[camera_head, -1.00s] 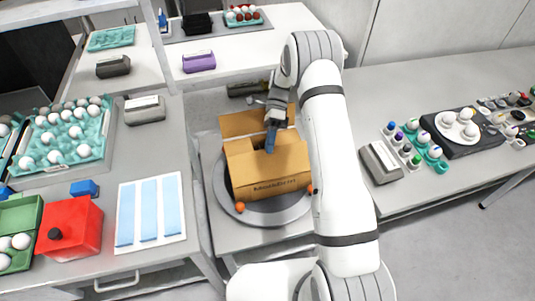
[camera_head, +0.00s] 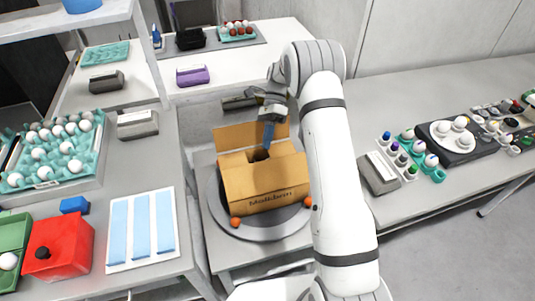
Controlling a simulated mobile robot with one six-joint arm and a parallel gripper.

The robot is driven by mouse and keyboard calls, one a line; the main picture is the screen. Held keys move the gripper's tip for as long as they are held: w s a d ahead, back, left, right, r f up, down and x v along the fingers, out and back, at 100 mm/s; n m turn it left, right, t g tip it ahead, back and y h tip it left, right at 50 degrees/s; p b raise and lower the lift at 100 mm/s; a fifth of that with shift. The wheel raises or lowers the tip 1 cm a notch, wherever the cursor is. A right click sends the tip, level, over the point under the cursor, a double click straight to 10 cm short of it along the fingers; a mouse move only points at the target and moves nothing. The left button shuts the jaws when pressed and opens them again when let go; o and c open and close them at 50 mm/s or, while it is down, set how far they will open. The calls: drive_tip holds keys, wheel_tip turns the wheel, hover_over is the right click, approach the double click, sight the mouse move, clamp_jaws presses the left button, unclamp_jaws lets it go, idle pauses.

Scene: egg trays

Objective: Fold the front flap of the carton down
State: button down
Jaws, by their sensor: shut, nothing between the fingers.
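A brown cardboard carton (camera_head: 262,194) stands on a round grey turntable (camera_head: 213,212), its printed side facing me. Its back flap (camera_head: 235,137) stands up behind the top. The top panels look mostly folded inward, with a small dark gap (camera_head: 260,154) between them. I cannot tell the front flap's exact angle. My gripper (camera_head: 267,143) is shut and empty, its blue fingers pointing down just above the carton's top, near the gap and in front of the back flap. I cannot tell whether the fingertips touch cardboard.
Orange balls (camera_head: 235,222) sit beside the carton's lower corners on the turntable. The left table holds a teal egg tray (camera_head: 92,150), a red box (camera_head: 80,243) and a blue-striped sheet (camera_head: 172,258). On the right table are a grey box (camera_head: 378,172) and small coloured-top items (camera_head: 404,160).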

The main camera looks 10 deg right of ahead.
drive_tip(key=s+d+r+n+t+b, duration=0.1)
drive_tip(key=s+r+n+t+b, duration=0.25)
drive_tip(key=n, duration=0.85)
drive_tip(key=s+d+r+n+t, duration=0.15)
drive_tip(key=r+n+t, duration=0.4)
drive_tip(key=n, duration=0.65)
drive_tip(key=n+t, duration=0.2)
drive_tip(key=n, duration=0.9)
hover_over(264, 164)
drive_tip(key=s+d, duration=0.1)
drive_tip(key=s, duration=0.1)
wheel_tip(264, 164, down, 9)
drive_tip(key=shift+d+r+p, duration=0.1)
drive_tip(key=shift+r+p, duration=0.05)
drive_tip(key=shift+p, duration=0.2)
drive_tip(key=shift+w+f, duration=0.65)
drive_tip(key=shift+f, duration=0.15)
